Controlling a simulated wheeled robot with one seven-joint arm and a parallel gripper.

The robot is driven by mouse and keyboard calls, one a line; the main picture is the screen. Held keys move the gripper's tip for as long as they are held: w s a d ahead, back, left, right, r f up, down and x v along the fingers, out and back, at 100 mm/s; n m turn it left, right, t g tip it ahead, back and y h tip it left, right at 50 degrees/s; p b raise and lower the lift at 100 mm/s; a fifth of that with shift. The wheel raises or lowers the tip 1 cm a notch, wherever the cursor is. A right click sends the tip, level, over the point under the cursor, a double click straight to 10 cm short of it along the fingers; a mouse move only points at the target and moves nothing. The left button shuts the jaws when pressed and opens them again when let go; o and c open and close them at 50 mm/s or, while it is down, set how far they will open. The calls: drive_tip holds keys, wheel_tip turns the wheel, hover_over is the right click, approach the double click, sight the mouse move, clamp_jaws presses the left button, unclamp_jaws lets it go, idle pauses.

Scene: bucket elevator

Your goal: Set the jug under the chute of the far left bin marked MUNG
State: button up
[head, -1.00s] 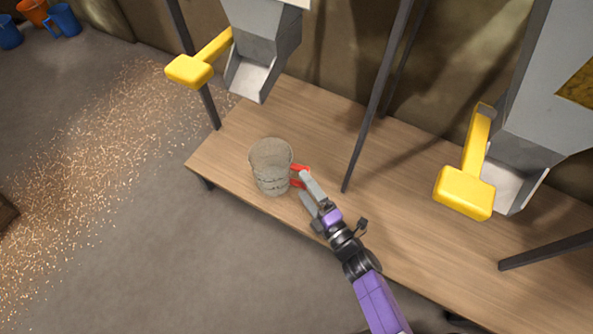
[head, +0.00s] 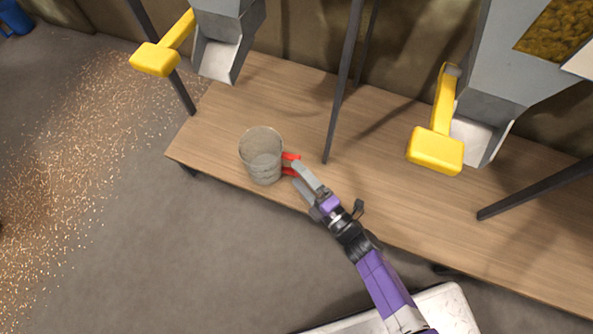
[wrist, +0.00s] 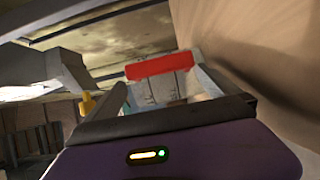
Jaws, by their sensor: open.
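The clear jug (head: 261,157) with a red handle (head: 290,164) stands upright near the front edge of the wooden bench, at its left end. The left chute (head: 217,60) hangs behind it and to its left; the jug is forward of the chute mouth. My gripper (head: 298,174) is open, its fingers at the jug's handle. In the wrist view the red handle (wrist: 160,67) shows across the gap between the fingers; contact cannot be told. No MUNG mark can be read; the left bin's upper part is out of view.
A yellow lever (head: 155,58) sticks out beside the left chute. Dark posts (head: 342,85) rise from the bench (head: 390,190). A second chute (head: 475,138) with a yellow lever (head: 435,150) is on the right. Grain lies spilled on the floor at left.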

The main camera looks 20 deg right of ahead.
drive_tip(key=p+v, duration=0.1)
drive_tip(key=v, duration=0.5)
drive_tip(key=shift+w, duration=0.1)
drive_tip(key=c, duration=1.3)
drive_tip(key=shift+r, duration=0.15)
